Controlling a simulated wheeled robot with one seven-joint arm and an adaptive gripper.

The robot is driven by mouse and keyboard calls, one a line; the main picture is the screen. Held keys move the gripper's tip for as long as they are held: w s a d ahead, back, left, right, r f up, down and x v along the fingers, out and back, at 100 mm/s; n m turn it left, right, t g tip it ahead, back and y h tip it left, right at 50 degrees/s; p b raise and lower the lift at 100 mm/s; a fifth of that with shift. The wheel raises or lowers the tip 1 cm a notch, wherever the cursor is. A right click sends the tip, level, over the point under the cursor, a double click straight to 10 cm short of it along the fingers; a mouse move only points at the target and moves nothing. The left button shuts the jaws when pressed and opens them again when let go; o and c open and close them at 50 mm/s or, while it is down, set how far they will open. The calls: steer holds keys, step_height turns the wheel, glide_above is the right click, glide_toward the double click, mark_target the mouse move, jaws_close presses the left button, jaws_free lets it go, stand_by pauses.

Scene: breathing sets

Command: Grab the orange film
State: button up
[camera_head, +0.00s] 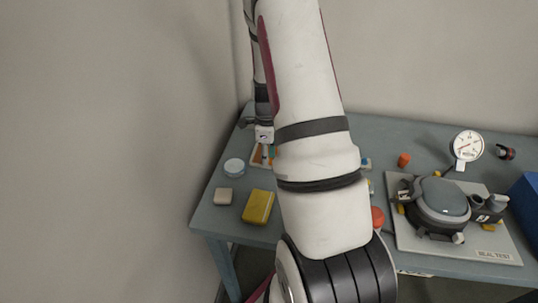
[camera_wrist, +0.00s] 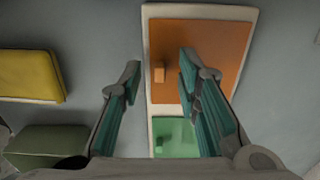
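The orange film (camera_wrist: 215,45) lies flat in a pale tray (camera_wrist: 200,11) in the wrist view. A small raised orange tab (camera_wrist: 159,73) stands at its left side. A green film (camera_wrist: 177,132) with its own tab lies in the nearer section of the tray. My gripper (camera_wrist: 160,68) is open and empty, with its fingertips on either side of the orange tab in the picture. I cannot tell how far above the film they are. In the head view the tray (camera_head: 256,162) shows partly behind my arm, with my gripper (camera_head: 264,140) over it.
A dial gauge (camera_head: 468,146) and a grey device on a board (camera_head: 415,248) are at right. My arm hides the middle.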

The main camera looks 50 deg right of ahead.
jaws_close()
steer(key=shift+r, duration=0.1)
